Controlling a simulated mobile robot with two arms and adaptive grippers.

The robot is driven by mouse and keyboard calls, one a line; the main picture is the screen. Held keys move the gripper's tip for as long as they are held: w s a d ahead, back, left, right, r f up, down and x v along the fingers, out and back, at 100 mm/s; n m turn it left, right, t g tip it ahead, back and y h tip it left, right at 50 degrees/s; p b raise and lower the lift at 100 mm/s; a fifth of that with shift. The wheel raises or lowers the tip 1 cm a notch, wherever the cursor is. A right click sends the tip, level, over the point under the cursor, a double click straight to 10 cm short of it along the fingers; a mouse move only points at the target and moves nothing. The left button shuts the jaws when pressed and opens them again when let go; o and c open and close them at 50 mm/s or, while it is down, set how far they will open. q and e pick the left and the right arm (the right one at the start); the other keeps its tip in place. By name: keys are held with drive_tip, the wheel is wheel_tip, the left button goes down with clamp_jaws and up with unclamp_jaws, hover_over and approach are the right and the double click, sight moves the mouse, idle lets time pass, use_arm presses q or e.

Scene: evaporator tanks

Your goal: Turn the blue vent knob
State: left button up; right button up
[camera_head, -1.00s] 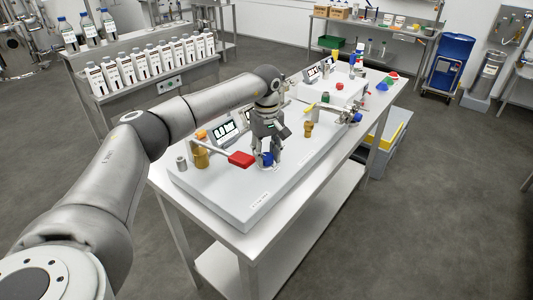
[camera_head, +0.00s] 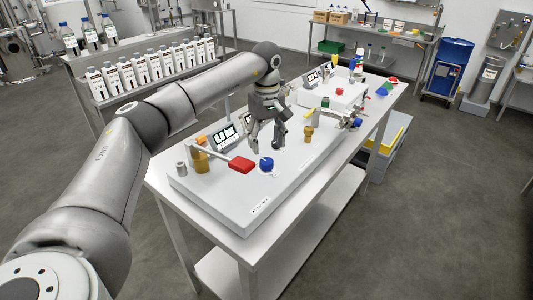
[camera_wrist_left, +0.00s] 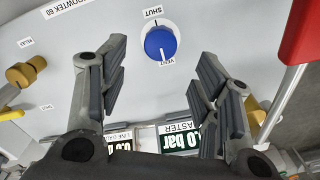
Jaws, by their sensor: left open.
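The blue vent knob (camera_head: 266,164) stands on the top of the white panel box (camera_head: 236,205), beside a red-handled lever (camera_head: 241,164). My right gripper is not in view.
Digital displays (camera_head: 227,134) stand behind the knob. A brass knob (camera_head: 308,135) and a yellow-handled valve (camera_head: 340,117) are to the right. A brass valve body (camera_head: 200,160) is on the left. Bottles (camera_head: 150,65) line a rear bench.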

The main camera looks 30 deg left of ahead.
sight(267, 161)
use_arm(q)
wheel_tip(267, 161, up, 6)
drive_tip(key=shift+f, duration=0.25)
idle(0.5)
